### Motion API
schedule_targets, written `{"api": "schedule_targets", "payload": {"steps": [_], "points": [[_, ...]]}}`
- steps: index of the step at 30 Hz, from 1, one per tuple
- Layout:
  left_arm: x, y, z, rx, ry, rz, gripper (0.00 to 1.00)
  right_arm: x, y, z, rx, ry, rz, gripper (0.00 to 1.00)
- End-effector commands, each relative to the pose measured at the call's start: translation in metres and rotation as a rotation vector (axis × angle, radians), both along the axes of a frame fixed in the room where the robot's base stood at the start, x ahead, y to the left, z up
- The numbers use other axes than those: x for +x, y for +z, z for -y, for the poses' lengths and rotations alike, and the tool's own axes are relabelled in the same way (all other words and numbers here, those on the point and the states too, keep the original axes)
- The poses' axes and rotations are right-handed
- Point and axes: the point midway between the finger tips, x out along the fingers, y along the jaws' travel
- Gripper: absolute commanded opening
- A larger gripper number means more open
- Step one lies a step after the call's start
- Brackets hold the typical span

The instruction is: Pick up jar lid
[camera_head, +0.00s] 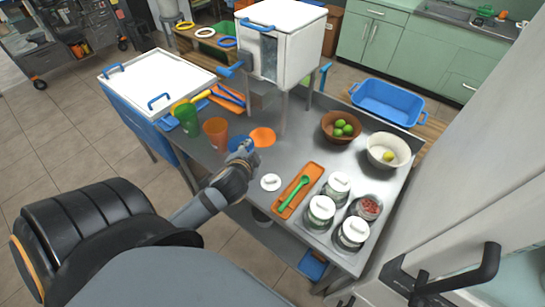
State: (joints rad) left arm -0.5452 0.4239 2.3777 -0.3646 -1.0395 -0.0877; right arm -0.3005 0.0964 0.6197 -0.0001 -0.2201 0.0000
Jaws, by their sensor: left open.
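The white jar lid (270,182) lies flat on the metal table, left of the orange tray. A glass jar with red contents (367,208) stands uncovered at the right of the table, beside several jars with white lids (321,207). My left gripper (242,147) is above the table, up and left of the loose lid in the picture, near the orange disc. It is open, and I see nothing held in it. It is small in view and partly hidden by its own wrist. My right gripper is out of view.
An orange tray (285,212) with a green spoon (294,192) lies right of the lid. An orange cup (216,134), a green cup (187,118), an orange disc (263,137), a brown bowl (329,136) of limes and a cream bowl (371,151) surround the clear middle. The white press (300,40) stands behind.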

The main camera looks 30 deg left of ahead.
Motion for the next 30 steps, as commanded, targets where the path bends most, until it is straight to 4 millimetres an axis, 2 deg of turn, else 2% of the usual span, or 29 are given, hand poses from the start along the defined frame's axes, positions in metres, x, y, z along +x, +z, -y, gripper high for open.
{"api": "schedule_targets", "payload": {"steps": [2, 5, 6, 8, 10, 11, 12, 14, 16, 18, 21, 22, 25, 28, 30], "points": [[0.023, 0.027, -0.004, 0.161, -0.115, 0.097, 0.43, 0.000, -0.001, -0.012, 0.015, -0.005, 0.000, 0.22], [0.053, 0.069, 0.006, 0.410, -0.319, 0.238, 0.43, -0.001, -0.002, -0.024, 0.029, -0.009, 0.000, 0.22], [0.063, 0.086, 0.017, 0.534, -0.429, 0.298, 0.43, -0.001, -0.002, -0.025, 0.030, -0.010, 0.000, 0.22], [0.074, 0.107, 0.043, 0.746, -0.636, 0.384, 0.43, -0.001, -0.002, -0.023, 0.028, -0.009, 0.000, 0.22], [0.076, 0.116, 0.083, 1.028, -0.941, 0.464, 0.43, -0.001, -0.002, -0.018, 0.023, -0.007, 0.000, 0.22], [0.072, 0.111, 0.099, 1.150, -1.087, 0.482, 0.43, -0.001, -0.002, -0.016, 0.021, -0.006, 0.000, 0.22], [0.063, 0.097, 0.115, 1.308, -1.292, 0.491, 0.43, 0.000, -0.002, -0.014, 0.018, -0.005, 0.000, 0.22], [0.045, 0.067, 0.124, 1.516, -1.598, 0.463, 0.43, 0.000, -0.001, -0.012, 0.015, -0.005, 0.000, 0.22], [0.023, 0.029, 0.109, 1.705, -1.937, 0.371, 0.43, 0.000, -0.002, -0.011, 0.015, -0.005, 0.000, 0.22], [0.006, 0.001, 0.077, 1.829, -2.222, 0.241, 0.43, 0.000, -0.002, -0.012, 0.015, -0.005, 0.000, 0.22], [-0.008, -0.017, 0.035, 1.911, -2.482, 0.070, 0.43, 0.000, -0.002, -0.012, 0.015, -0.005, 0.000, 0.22], [-0.010, -0.019, 0.026, -1.878, 2.474, -0.030, 0.43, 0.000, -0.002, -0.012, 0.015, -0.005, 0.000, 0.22], [-0.014, -0.022, 0.010, -1.803, 2.438, 0.037, 0.43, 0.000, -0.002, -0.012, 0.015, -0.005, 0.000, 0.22], [-0.015, -0.024, 0.008, -1.790, 2.433, 0.045, 0.43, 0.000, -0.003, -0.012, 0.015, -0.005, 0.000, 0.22], [-0.014, -0.029, 0.009, -1.793, 2.434, 0.044, 0.43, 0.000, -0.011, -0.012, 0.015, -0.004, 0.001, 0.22]]}}
